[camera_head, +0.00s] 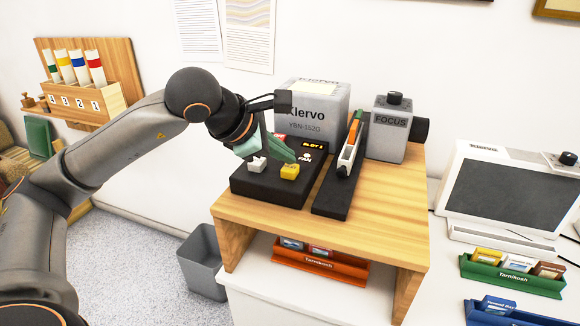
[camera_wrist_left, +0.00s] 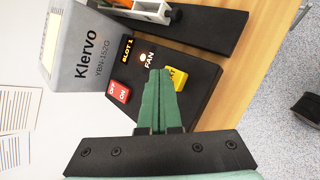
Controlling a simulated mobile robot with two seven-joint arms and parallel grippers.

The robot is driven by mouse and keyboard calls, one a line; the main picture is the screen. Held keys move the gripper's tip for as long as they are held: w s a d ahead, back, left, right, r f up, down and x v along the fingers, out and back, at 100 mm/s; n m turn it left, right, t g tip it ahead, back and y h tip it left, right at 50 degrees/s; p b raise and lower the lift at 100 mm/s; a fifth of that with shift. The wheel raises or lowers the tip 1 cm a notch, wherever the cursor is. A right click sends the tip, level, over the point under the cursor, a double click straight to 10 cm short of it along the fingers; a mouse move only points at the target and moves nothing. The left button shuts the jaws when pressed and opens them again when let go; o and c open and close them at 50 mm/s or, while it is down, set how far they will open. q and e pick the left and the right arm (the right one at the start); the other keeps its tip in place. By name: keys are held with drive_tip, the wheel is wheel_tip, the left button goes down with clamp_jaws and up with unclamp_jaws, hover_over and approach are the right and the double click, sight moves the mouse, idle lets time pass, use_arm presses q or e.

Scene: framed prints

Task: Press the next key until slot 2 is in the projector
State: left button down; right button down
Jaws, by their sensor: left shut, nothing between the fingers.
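The projector (camera_head: 318,112) is a grey "Klervo" box with a dark control panel (camera_head: 262,190) in front, on a wooden stand. Its small display (camera_head: 312,145) reads "SLOT 1"; it also shows in the left wrist view (camera_wrist_left: 128,48). The yellow key (camera_head: 289,172) sits at the panel's front right; in the left wrist view its label is partly hidden (camera_wrist_left: 178,78). A white key (camera_head: 257,164) is left of it. My left gripper (camera_head: 291,157), with green fingers, is shut and empty, its tips just above and beside the yellow key. I cannot tell whether they touch.
A red on/off switch (camera_wrist_left: 120,91) is on the panel. A dark rail (camera_head: 335,192) with a slide tray (camera_head: 350,148) lies right of the panel. A grey focus unit (camera_head: 388,135) stands behind it. Orange (camera_head: 320,262) and green (camera_head: 510,278) slide trays stand lower.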

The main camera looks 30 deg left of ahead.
sight(284, 169)
use_arm(q)
drive_tip(key=shift+f+b, duration=0.85)
drive_tip(key=shift+f, duration=0.05)
idle(0.5)
drive_tip(key=shift+r, duration=0.1)
drive_tip(key=shift+r+p, duration=1.1)
drive_tip(key=shift+r, duration=0.1)
drive_tip(key=shift+r, duration=0.1)
wheel_tip(284, 169, up, 5)
drive_tip(key=p, duration=0.4)
idle(0.5)
